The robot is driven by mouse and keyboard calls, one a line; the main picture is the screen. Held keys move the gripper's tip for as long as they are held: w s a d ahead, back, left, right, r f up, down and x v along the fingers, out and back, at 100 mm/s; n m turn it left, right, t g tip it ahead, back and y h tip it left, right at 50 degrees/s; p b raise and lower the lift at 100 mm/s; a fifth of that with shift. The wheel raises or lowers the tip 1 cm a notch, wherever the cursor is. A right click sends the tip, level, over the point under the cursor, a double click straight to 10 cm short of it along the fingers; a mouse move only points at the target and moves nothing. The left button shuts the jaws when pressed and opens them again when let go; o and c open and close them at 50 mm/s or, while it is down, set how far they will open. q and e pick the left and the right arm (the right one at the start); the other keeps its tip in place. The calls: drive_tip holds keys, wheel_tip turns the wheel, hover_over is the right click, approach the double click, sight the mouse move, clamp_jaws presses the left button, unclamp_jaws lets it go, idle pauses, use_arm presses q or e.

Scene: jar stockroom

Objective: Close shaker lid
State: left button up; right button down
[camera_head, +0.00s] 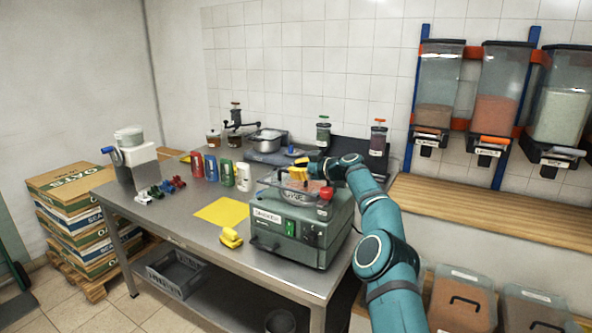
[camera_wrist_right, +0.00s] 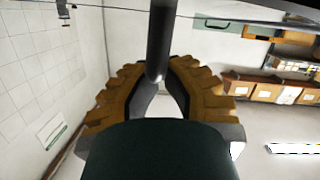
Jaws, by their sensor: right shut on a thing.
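The shaker (camera_head: 300,236) is a grey-green box machine with a green switch and a red knob, at the front right of the steel table. Its clear, dark-edged lid (camera_head: 272,187) shows at the top; how far it stands open is hard to tell. My right gripper (camera_head: 299,174), with yellow fingers, is above the shaker at the lid. In the right wrist view its fingers (camera_wrist_right: 160,82) are shut around a dark round bar (camera_wrist_right: 161,40), which looks like the lid's handle. The gripper partly hides the lid in the head view. My left gripper is not in view.
A yellow sheet (camera_head: 222,211) and a yellow block (camera_head: 231,238) lie left of the shaker. Several coloured cans (camera_head: 227,172) stand behind the sheet. A pot (camera_head: 266,142) and jars stand at the back. Dispensers (camera_head: 495,95) hang on the right wall above a wooden shelf (camera_head: 490,217).

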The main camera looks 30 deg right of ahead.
drive_tip(key=shift+s+d+r, duration=0.15)
drive_tip(key=shift+s+d, duration=0.4)
drive_tip(key=shift+s, duration=0.05)
drive_tip(key=v, duration=1)
drive_tip(key=shift+s, duration=0.25)
drive_tip(key=shift+r, duration=0.1)
